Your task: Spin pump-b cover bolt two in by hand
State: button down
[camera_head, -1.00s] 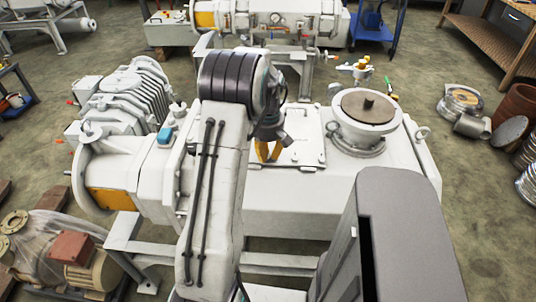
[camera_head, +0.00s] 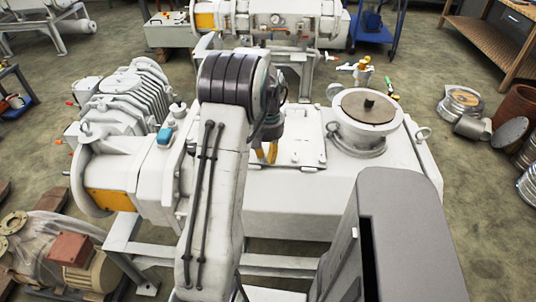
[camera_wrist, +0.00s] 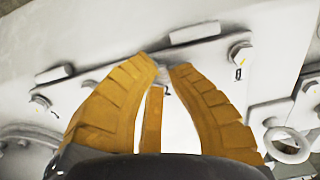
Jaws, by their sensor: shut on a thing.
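The white cover plate (camera_head: 302,142) lies on top of the pump's long white housing. My gripper (camera_head: 263,153), with yellow fingers, is at the plate's left edge, partly behind my arm. In the wrist view, its fingertips (camera_wrist: 163,62) come together over the cover's edge, shut on the cover bolt. That bolt is mostly hidden between the fingers, so I cannot tell how deep it sits. Another bolt (camera_wrist: 240,55) sits at the upper right of the cover, and one more bolt (camera_wrist: 40,103) is at the left. Both are apart from my fingers.
A round flanged port (camera_head: 368,108) stands to the right of the plate. A lifting eye (camera_wrist: 287,146) is at the lower right in the wrist view. A finned motor-like unit (camera_head: 128,95) is at the left. A second white pump (camera_head: 285,22) stands behind.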

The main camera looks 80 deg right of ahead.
jog(key=m, duration=0.4)
jog(key=shift+m, duration=0.4)
jog(key=c, duration=1.8)
grip_release()
jog(key=shift+c, duration=0.2)
jog(key=o, duration=0.7)
notch_tip(320, 180, up, 12)
